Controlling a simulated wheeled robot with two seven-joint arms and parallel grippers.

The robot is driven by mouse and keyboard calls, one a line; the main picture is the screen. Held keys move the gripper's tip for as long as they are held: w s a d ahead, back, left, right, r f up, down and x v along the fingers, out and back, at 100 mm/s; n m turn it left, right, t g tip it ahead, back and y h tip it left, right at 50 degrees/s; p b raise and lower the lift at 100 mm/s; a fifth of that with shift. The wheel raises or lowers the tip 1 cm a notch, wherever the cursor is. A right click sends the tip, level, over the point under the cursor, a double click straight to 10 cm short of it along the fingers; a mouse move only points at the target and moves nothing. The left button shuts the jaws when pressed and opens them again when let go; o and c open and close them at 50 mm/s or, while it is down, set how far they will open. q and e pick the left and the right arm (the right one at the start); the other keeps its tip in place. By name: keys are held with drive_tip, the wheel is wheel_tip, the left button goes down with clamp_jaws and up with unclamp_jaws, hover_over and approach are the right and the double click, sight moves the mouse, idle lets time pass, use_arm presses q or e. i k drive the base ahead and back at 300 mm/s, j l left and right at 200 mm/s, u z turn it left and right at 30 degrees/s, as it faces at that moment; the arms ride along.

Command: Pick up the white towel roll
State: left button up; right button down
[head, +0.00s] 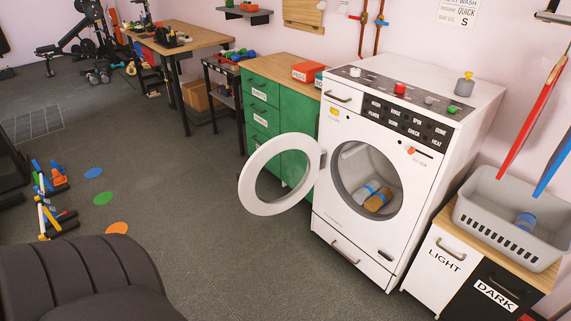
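The white front-loading washing machine (365,130) stands right of centre with its round door (248,187) swung open to the left. Inside its drum lie a pale blue-and-white roll (368,189) and a tan roll (378,200), side by side. I cannot tell whether the pale one is the white towel roll; no plainly white roll shows elsewhere. Neither of my grippers is in view.
The grey basket (480,215) sits on a cabinet marked LIGHT and DARK (440,257). Green drawers (262,113) stand left of the washer. A dark padded seat (80,280) fills the bottom left. The floor between is clear apart from coloured dots.

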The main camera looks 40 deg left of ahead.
sight(363, 194)
drive_tip(key=i+j+z, duration=0.1)
drive_tip(key=i+j, duration=0.15)
drive_tip(key=i+j+z, duration=0.1)
drive_tip(key=j, duration=0.4)
drive_tip(key=i+j, duration=0.3)
drive_tip(key=i+j+z, duration=0.15)
drive_tip(key=j, duration=0.3)
drive_tip(key=i, duration=0.05)
